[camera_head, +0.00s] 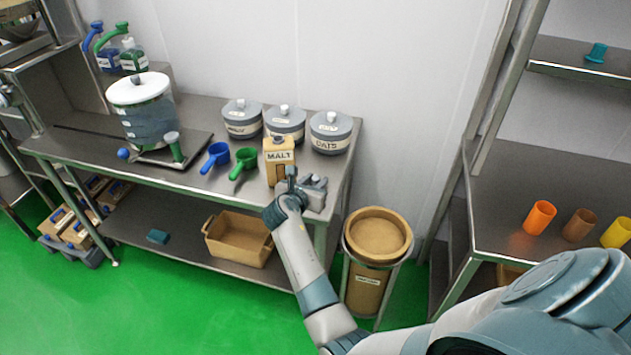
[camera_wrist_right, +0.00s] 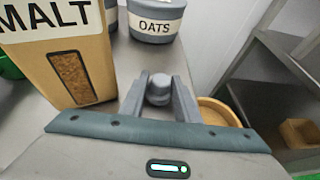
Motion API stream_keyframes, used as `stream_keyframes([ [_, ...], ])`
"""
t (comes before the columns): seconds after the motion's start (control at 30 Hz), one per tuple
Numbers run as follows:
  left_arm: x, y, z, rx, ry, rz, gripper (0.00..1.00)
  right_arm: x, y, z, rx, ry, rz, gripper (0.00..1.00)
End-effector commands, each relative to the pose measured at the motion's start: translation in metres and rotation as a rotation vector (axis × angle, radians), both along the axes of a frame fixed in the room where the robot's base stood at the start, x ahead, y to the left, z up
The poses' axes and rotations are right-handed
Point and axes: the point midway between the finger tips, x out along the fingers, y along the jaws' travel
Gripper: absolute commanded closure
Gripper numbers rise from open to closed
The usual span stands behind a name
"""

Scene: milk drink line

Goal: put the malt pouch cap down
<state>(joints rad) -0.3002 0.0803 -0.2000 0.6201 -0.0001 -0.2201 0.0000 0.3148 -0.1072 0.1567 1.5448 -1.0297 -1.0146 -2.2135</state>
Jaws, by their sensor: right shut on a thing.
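The malt pouch (camera_head: 281,168) is a tan box-like pack with a MALT label, upright near the right end of the steel table. It also shows large at the left of the right wrist view (camera_wrist_right: 72,75), its top out of frame. My right gripper (camera_head: 314,184) is beside it, on its right, over the table's right end. In the right wrist view the gripper's fingers are shut on a small grey cap (camera_wrist_right: 159,88), taken to be the malt pouch cap. Whether the cap touches the table I cannot tell. My left gripper is not in view.
Three grey lidded canisters, including oats (camera_head: 331,133), stand behind the pouch. A green scoop (camera_head: 243,161) and a blue scoop (camera_head: 216,156) lie left of it. A tan bin (camera_head: 377,236) stands right of the table. Little bare tabletop (camera_head: 337,171) shows at the right end.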

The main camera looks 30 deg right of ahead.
Motion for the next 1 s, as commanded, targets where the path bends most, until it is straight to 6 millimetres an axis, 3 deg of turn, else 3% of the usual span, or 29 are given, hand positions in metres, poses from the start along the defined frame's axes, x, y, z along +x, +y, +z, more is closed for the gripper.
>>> stream_keyframes([
  [0.9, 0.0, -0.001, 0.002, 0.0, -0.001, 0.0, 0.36, -0.002, 0.001, -0.018, 0.004, 0.006, 0.0, 0.99],
  [0.93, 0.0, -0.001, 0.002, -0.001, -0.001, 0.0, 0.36, -0.002, 0.001, -0.019, 0.005, 0.007, 0.0, 0.69],
  [1.0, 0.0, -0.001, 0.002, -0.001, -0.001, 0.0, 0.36, -0.002, 0.001, -0.02, 0.007, 0.008, -0.001, 0.53],
])
